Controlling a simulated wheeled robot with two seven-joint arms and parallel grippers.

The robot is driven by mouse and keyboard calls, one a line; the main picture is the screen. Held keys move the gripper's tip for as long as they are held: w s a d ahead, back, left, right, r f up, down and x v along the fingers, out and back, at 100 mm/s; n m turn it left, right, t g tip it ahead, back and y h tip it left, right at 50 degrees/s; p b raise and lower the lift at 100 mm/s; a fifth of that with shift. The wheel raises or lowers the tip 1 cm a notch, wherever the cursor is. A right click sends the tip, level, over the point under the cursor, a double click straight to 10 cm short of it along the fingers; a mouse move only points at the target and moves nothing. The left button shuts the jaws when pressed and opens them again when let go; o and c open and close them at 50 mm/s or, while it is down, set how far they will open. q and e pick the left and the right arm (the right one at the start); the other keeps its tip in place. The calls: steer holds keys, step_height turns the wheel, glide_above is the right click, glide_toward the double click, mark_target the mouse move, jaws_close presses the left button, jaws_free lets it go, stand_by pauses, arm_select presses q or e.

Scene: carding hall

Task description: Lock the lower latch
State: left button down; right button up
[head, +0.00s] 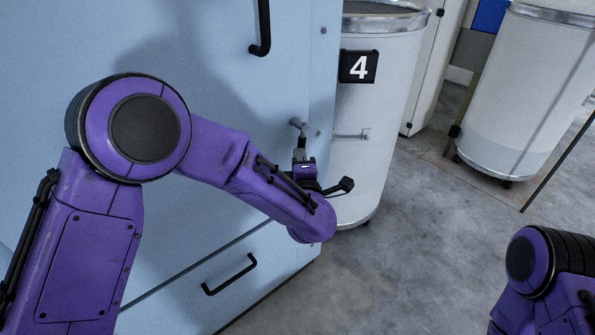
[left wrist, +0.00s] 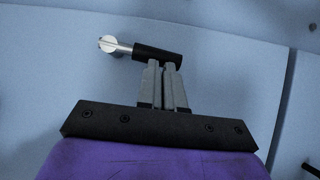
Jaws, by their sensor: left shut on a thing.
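The lower latch (left wrist: 157,55) is a small lever on the light blue cabinet door, with a round silver pivot and a dark grip. In the left wrist view it points right from the pivot, tilted slightly down. It also shows small in the head view (head: 297,123). My left gripper (left wrist: 166,66) is shut on the latch's dark grip, its grey fingers close together. In the head view the left gripper (head: 301,142) is at the latch near the door's right edge. My right arm shows at the bottom right of the head view; its gripper is out of the picture.
A black door handle (head: 262,30) is above the latch, and a black drawer handle (head: 229,275) is below. A white can marked 4 (head: 375,150) stands close beside the cabinet. Another white can (head: 520,95) stands farther right. The grey floor (head: 410,250) between is clear.

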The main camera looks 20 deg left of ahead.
arm_select(q)
steer(key=shift+w+a+n+y+b, duration=0.15)
steer(key=shift+w+n+y+b, duration=0.15)
steer(key=shift+n+b, duration=0.25)
steer(key=shift+r, duration=0.1)
steer(key=s+a+v, duration=0.1)
steer(key=a+v, duration=0.1)
steer(key=v, duration=1.1)
steer(key=shift+a, duration=0.2)
steer(key=shift+s, duration=0.1)
